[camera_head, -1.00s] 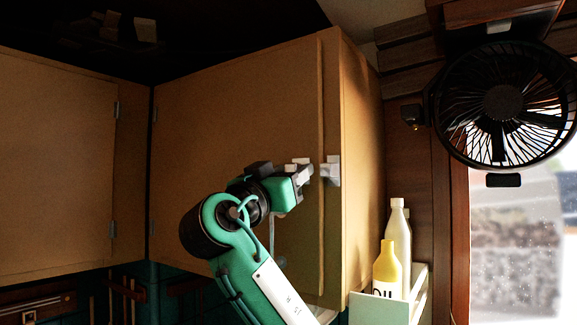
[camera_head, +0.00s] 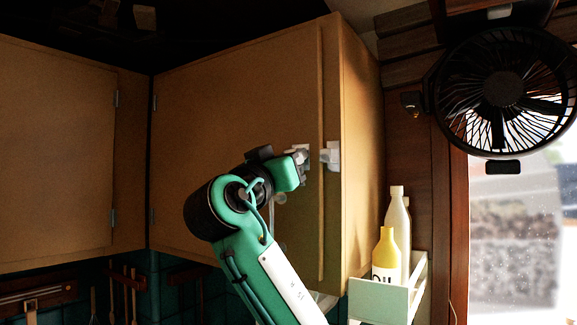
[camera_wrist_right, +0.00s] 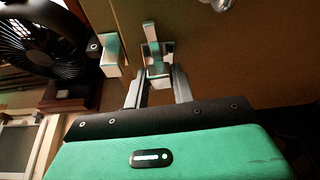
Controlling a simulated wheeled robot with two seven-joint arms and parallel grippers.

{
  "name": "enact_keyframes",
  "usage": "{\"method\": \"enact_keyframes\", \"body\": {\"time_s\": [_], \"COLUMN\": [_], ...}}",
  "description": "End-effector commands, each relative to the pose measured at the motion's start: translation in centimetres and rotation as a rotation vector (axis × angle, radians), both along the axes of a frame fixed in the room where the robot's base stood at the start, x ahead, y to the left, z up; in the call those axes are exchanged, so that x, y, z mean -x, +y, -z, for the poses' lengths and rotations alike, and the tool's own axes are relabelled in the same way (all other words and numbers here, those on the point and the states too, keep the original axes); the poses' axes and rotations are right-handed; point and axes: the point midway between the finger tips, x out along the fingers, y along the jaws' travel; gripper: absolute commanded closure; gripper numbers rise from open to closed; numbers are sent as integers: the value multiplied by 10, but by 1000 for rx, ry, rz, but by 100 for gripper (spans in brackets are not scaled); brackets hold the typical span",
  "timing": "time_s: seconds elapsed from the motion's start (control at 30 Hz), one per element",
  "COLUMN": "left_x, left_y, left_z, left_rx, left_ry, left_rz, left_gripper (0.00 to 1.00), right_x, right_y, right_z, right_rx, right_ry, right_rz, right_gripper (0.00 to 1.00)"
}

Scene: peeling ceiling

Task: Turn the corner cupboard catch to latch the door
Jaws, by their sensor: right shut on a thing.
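The corner cupboard door (camera_head: 230,120) appears flush or nearly so with its frame. The silvery catch (camera_head: 303,149) is on the door near its right edge, and also shows in the right wrist view (camera_wrist_right: 151,34) with a tab sticking up. A metal keeper (camera_head: 333,156) is on the frame just right of the door edge; the wrist view shows it left of the catch (camera_wrist_right: 110,56). My right gripper (camera_head: 303,158) is at the catch, shut on it; its fingers stand either side of the catch's lower part in the wrist view (camera_wrist_right: 157,82). My left gripper is out of view.
A black fan (camera_head: 502,90) hangs at the right by the window. A pale rack (camera_head: 380,302) with a yellow oil bottle (camera_head: 384,255) and a white bottle (camera_head: 397,225) stands below right. Another cupboard (camera_head: 55,150) is at the left.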

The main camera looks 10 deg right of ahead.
Motion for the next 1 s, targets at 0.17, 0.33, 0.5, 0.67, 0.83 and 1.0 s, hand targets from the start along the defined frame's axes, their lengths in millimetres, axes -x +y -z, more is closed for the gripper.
{"method": "enact_keyframes", "body": {"time_s": [0.17,0.33,0.5,0.67,0.83,1.0], "left_x": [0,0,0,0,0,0], "left_y": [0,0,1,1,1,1], "left_z": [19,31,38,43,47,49], "left_rx": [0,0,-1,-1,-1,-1], "left_ry": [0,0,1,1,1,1], "left_rz": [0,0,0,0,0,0], "left_gripper": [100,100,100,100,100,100], "right_x": [1,2,3,3,4,4], "right_y": [-1,-1,-2,-2,-3,-4], "right_z": [4,2,0,-1,-3,-4], "right_rx": [98,213,326,434,548,662], "right_ry": [99,213,326,435,550,665], "right_rz": [-3,-3,-4,-2,-1,0], "right_gripper": [97,97,97,97,97,97]}}
